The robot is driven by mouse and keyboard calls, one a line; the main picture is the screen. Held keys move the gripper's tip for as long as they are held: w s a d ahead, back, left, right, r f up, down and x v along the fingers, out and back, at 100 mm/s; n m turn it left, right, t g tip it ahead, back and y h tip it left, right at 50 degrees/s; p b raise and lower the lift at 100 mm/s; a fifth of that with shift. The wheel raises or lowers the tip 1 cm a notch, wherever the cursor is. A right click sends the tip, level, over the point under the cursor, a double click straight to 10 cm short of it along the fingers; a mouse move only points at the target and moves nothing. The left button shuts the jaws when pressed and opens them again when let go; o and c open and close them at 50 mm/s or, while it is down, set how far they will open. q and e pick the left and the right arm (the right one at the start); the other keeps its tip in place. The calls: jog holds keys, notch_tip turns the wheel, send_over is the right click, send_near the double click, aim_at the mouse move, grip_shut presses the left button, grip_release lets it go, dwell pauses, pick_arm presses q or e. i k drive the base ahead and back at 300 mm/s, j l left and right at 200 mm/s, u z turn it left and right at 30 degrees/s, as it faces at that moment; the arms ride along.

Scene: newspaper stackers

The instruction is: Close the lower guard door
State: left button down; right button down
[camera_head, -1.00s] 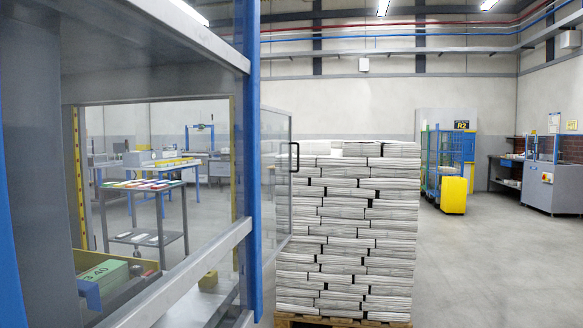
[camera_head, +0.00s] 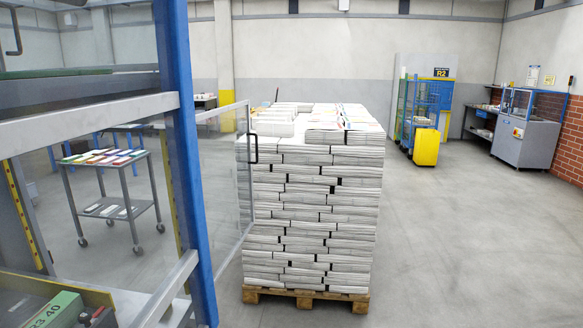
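The lower guard door (camera_head: 222,180) is a clear panel in a thin grey frame with a black handle (camera_head: 252,148) on its far edge. It stands open, swung out from the blue post (camera_head: 181,150) of the stacker on the left. The handle side appears in front of the stacked newspapers; whether it touches them I cannot tell. Neither of my grippers shows in the head view.
A tall stack of newspapers (camera_head: 310,215) on a wooden pallet (camera_head: 305,299) stands just right of the door. A wheeled table (camera_head: 112,183) shows behind the stacker. A yellow bin (camera_head: 426,148) and blue cage cart (camera_head: 418,105) stand farther back. The floor at right is clear.

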aim_at(213, 113)
jog(key=i+l, duration=0.2)
jog(key=i, duration=0.3)
jog(key=i+l, duration=0.2)
jog(key=i, duration=0.3)
jog(key=i+l+z, duration=0.1)
jog(key=i, duration=0.45)
jog(key=i+l, duration=0.25)
jog(key=i, duration=0.25)
